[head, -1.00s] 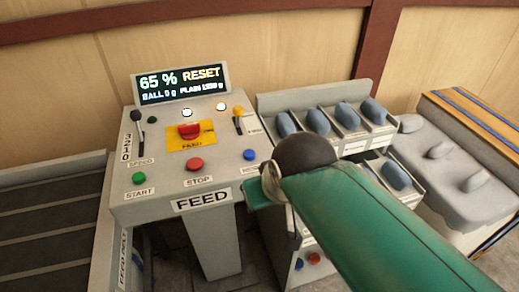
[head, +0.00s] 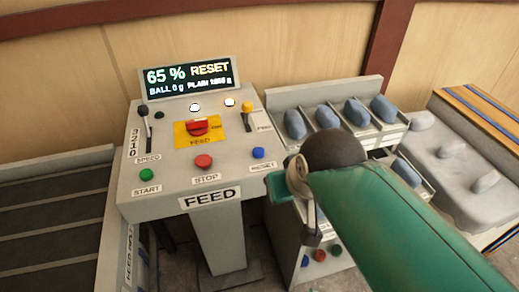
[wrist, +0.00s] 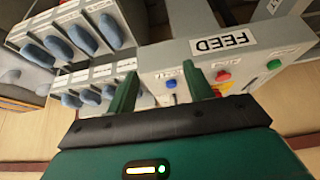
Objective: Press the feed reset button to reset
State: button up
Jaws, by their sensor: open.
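The blue reset button (head: 258,153) sits at the right front of the sloped grey FEED panel (head: 150,186), with a RESET label below it. In the wrist view the blue button (wrist: 172,84) appears between the two green fingers of my gripper (wrist: 160,88), which are open and empty. The fingers look apart from the button; the exact gap is hard to judge. In the head view my green arm reaches in from the lower right, its end just right of the button, and the fingers are mostly hidden. The display (head: 188,78) reads 65 % RESET.
A red STOP button (head: 203,162) and green START button (head: 146,175) lie left of the blue one. A red knob on a yellow plate (head: 197,127) and a yellow lever (head: 247,115) stand behind. Bins of blue-grey pieces (head: 327,117) are to the right.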

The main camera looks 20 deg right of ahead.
grip_shut()
dwell(1.6)
